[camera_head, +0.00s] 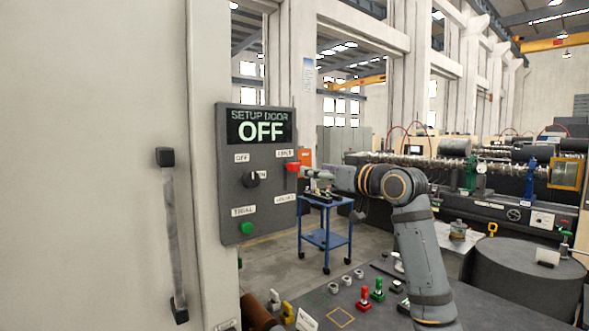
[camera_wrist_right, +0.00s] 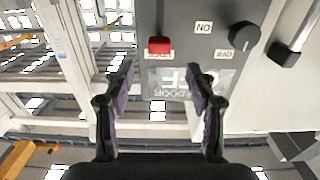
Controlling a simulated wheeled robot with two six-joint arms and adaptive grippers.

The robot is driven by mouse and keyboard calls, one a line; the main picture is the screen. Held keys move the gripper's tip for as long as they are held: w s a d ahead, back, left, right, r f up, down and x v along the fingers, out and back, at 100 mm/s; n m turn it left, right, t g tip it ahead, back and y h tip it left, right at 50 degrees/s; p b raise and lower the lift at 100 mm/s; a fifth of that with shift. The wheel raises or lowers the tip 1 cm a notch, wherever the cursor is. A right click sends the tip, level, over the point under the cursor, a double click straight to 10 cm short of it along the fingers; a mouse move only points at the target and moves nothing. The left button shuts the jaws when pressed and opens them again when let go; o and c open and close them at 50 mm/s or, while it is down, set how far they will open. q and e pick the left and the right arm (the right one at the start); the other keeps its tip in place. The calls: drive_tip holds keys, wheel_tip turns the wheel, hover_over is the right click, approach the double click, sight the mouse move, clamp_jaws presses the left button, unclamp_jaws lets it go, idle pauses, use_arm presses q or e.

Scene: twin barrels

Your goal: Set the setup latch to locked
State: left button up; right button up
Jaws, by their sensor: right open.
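The setup panel (camera_head: 230,190) is a dark grey box on the wall, with a display (camera_head: 261,127) reading SETUP DOOR OFF. The latch has a red handle (camera_head: 292,167) at the panel's right side, just below the upper label and well above the lower label (camera_head: 285,198), which seems to read LOCKED. My right gripper (camera_head: 309,172) is just right of the handle. In the upside-down right wrist view, the open right gripper (camera_wrist_right: 160,67) has its fingers spread to either side of the red handle (camera_wrist_right: 159,45), with no clear contact. My left gripper does not show.
A black knob (camera_head: 251,179) and a green button (camera_head: 246,228) are on the same panel. A door handle (camera_head: 172,235) stands at left. A blue cart (camera_head: 325,238) is behind, and a dark table (camera_head: 385,318) with small parts lies below.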

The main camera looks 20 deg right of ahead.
sight(298, 166)
drive_tip(key=p+x, duration=0.5)
drive_tip(key=x, duration=0.4)
drive_tip(key=shift+w+a, duration=0.1)
drive_tip(key=shift+w, duration=0.1)
drive_tip(key=shift+w+a+f, duration=0.1)
drive_tip(key=shift+w, duration=0.35)
drive_tip(key=shift+f, duration=0.1)
drive_tip(key=shift+c, duration=0.4)
clamp_jaws()
